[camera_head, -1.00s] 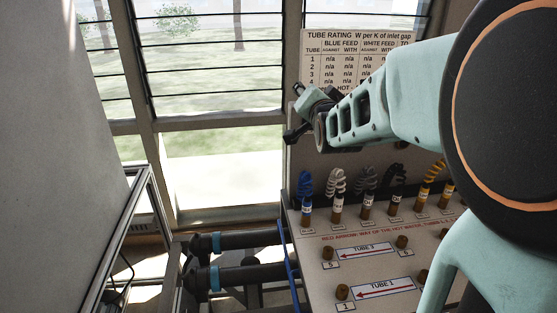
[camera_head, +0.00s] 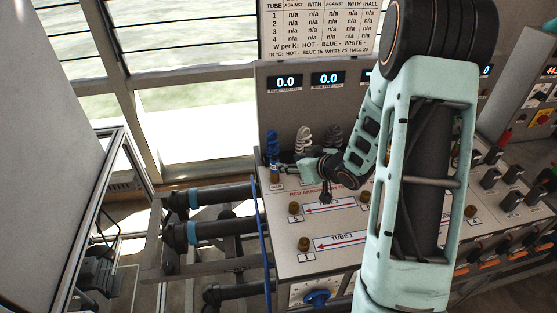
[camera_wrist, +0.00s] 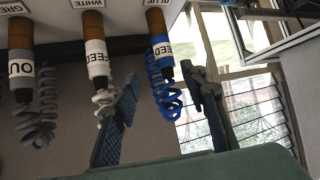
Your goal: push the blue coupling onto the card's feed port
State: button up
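The blue coupling (camera_head: 274,168) stands upright at the panel's back left, with a blue coiled hose (camera_head: 272,141) above it. Two tube cards with red arrows lie on the panel, TUBE 1 (camera_head: 340,240) and another partly hidden (camera_head: 332,206). Brown ports (camera_head: 303,243) (camera_head: 294,208) sit at their left ends.
White (camera_wrist: 97,60) and grey (camera_wrist: 20,65) couplings stand close beside the blue one; the left finger is near the white coil. Displays (camera_head: 286,82) and a rating table (camera_head: 320,30) are behind. Dark pipes (camera_head: 225,230) lie left of the panel. My arm hides the panel's middle.

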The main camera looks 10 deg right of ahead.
aim_at(275, 167)
jog(key=b+x, duration=0.1)
jog(key=x, duration=0.2)
jog(key=b+x, duration=0.2)
jog(key=x, duration=0.1)
jog(key=b+x, duration=0.1)
jog(key=x, duration=0.3)
jog(key=shift+s+a+f+b, duration=0.3)
jog(key=shift+s+a+b, duration=0.05)
jog(key=shift+s+b, duration=0.05)
grip_shut()
dwell(0.4)
